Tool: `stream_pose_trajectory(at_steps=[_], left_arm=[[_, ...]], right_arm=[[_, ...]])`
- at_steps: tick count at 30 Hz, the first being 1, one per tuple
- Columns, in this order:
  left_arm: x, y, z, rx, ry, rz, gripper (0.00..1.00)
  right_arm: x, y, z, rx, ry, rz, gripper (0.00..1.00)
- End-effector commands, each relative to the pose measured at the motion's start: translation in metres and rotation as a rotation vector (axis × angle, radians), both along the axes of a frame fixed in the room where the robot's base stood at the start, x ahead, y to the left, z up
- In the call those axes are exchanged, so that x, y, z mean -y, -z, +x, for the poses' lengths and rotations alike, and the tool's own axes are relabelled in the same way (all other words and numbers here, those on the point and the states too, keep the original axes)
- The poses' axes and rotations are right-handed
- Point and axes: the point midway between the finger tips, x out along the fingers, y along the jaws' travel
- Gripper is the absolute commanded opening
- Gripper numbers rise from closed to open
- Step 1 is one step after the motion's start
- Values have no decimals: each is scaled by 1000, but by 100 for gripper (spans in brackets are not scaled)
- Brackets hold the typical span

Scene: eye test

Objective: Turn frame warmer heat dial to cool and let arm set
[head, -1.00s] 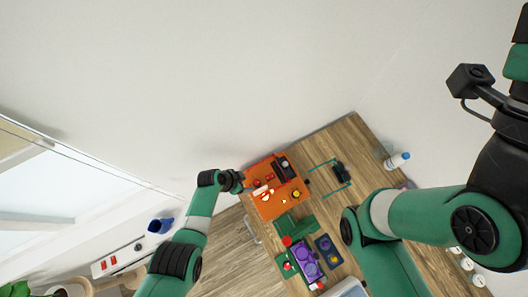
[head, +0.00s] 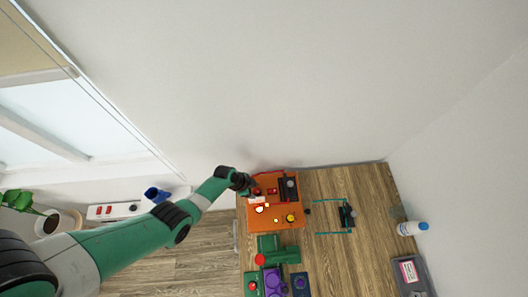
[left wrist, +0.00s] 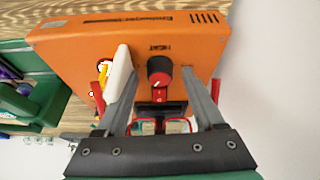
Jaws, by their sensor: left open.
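The orange frame warmer (head: 262,218) stands on the wooden table in the head view. In the left wrist view its orange housing (left wrist: 85,50) fills the middle, with a HEAT label above a black and red dial (left wrist: 159,72). My left gripper (head: 246,186) is at the warmer's left back side. In the left wrist view its open fingers (left wrist: 160,82) stand on either side of the dial; I cannot tell whether they touch it. Red-rimmed glasses (left wrist: 160,127) show lower between the fingers, partly hidden by the gripper. My right gripper is out of view.
A teal wire frame with a black clamp (head: 347,216) stands right of the warmer. Green and purple items (head: 272,280) lie in front. A wall rises behind the table.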

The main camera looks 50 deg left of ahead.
Motion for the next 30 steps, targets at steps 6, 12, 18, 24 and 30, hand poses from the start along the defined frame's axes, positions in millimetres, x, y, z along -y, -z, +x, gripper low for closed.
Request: stream_pose_trajectory(at_steps=[6,12,18,24,30], left_arm=[[0,2,1,1,-1,-1,70],[0,2,1,1,0,-1,50],[0,2,1,1,0,-1,14],[0,2,1,1,0,-1,0],[1,2,1,1,-14,0,0]], right_arm=[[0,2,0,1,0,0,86],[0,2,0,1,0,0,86],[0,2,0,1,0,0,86],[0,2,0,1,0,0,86],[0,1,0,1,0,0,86]])
